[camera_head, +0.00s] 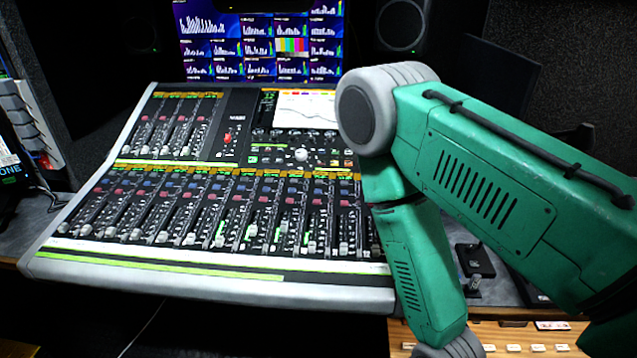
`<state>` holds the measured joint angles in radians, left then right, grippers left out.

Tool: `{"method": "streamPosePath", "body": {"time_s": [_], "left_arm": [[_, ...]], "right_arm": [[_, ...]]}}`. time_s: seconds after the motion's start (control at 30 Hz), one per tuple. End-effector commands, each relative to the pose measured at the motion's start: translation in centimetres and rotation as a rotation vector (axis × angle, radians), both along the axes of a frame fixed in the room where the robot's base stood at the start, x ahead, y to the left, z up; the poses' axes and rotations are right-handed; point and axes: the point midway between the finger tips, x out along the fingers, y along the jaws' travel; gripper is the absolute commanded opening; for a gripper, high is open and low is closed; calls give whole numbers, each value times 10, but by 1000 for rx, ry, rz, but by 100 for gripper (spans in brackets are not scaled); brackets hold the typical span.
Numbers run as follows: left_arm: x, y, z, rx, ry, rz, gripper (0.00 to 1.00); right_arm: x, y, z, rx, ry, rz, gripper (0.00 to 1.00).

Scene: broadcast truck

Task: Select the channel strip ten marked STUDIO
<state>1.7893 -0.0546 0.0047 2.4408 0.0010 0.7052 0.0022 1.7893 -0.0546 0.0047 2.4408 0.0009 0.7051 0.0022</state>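The mixing console (160,288) stands on the desk in the left and middle of the head view. Its lower bank (215,212) is a long row of channel strips with faders, red and blue buttons and an orange label band (225,171) along the top. The labels are too small to read, so I cannot tell which strip is marked STUDIO. My green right arm covers the console's right edge and bends downward beside it. Its gripper is below the picture's bottom edge. My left arm and gripper are not in view.
An upper fader bank (170,125) and a small white screen (305,108) are on the console's rear part. A monitor wall (258,45) stands behind, with a speaker (403,25) to its right. A small joystick panel (475,261) is right of my forearm.

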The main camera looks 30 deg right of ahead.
Motion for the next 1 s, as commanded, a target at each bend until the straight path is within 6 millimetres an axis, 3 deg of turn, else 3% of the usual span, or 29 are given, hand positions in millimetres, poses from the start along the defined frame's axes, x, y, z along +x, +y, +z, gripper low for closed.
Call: {"method": "streamPosePath", "body": {"time_s": [0.13,0.17,0.23,0.27,1.0], "left_arm": [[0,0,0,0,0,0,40],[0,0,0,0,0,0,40],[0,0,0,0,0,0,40],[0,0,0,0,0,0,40],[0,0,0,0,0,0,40]], "right_arm": [[0,0,0,0,0,0,34],[0,0,0,0,0,0,27],[0,0,0,0,0,0,3],[0,0,0,0,0,0,0],[0,0,0,0,0,0,0]]}}
